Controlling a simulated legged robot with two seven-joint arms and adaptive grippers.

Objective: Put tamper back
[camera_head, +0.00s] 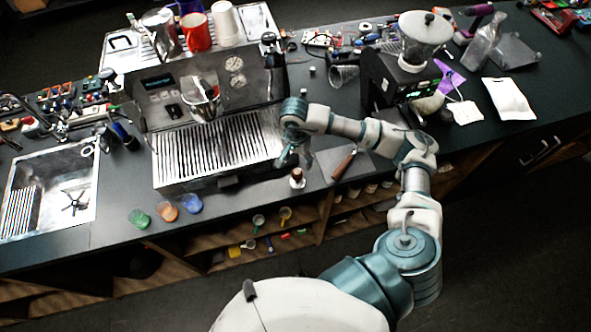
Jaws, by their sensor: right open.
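What looks like the tamper (297,178) stands upright on the counter near its front edge, right of the espresso machine's drip tray. It is small, with a dark brown handle and a pale metal base. My right gripper (291,160) is open and points down just above and behind it, beside the drip tray's right end. The gap between the fingers and the tamper is too small to judge. My left gripper is out of view.
The espresso machine (196,92) stands behind, with cups on top. A brown-handled tool (343,166) lies on a grey mat right of the tamper. A grinder (396,82) stands further right. Three small coloured cups (165,211) sit at the front edge. A sink (50,190) is at left.

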